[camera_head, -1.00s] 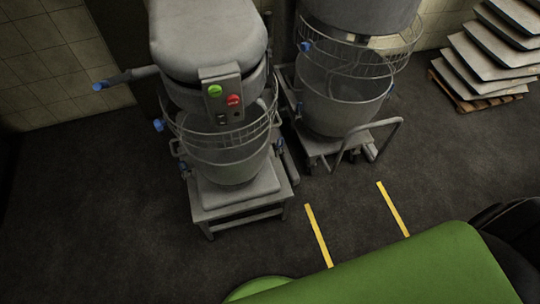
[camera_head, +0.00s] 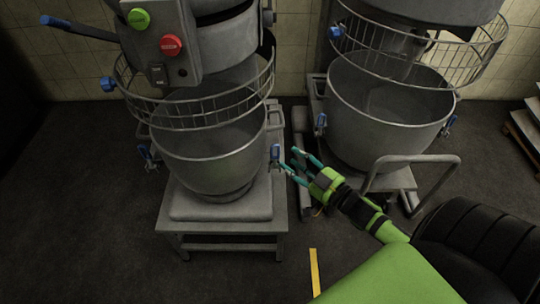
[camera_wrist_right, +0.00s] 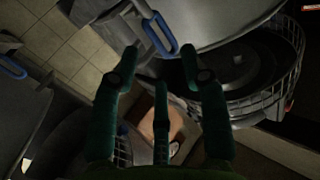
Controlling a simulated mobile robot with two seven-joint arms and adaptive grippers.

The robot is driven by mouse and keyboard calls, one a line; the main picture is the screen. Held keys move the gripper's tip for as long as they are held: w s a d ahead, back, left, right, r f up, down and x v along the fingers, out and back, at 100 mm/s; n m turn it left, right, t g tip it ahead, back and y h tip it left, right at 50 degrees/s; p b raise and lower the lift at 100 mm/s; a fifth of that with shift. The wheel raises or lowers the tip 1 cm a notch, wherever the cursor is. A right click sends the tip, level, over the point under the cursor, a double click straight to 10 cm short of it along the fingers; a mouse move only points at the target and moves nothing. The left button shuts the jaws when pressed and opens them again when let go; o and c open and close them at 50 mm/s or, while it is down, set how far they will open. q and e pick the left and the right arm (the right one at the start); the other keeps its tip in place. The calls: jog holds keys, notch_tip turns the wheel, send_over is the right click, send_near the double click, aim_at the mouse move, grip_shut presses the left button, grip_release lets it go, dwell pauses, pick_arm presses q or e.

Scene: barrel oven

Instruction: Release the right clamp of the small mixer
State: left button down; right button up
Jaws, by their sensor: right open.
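The small mixer (camera_head: 215,100) stands at the left in the head view, with its grey bowl (camera_head: 208,160) under a wire guard. Its right clamp (camera_head: 275,153) has a blue handle at the right side of the bowl. My right gripper (camera_head: 290,160) is just right of this clamp, open and empty, its fingers pointing at it. In the right wrist view the blue clamp handle (camera_wrist_right: 160,36) shows between and beyond the spread fingertips (camera_wrist_right: 160,54). No contact is visible. My left gripper is out of view.
The large mixer (camera_head: 390,110) stands close on the right, with a bent tube handle (camera_head: 410,160) on its bowl trolley near my right forearm. The small mixer's left clamp (camera_head: 146,154) is on the bowl's other side. The floor in front is clear, with a yellow stripe (camera_head: 315,270).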

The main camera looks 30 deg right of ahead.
aim_at(276, 149)
jog(key=x, duration=0.7)
jog(key=shift+s, duration=0.1)
jog(key=shift+c, duration=0.4)
grip_shut()
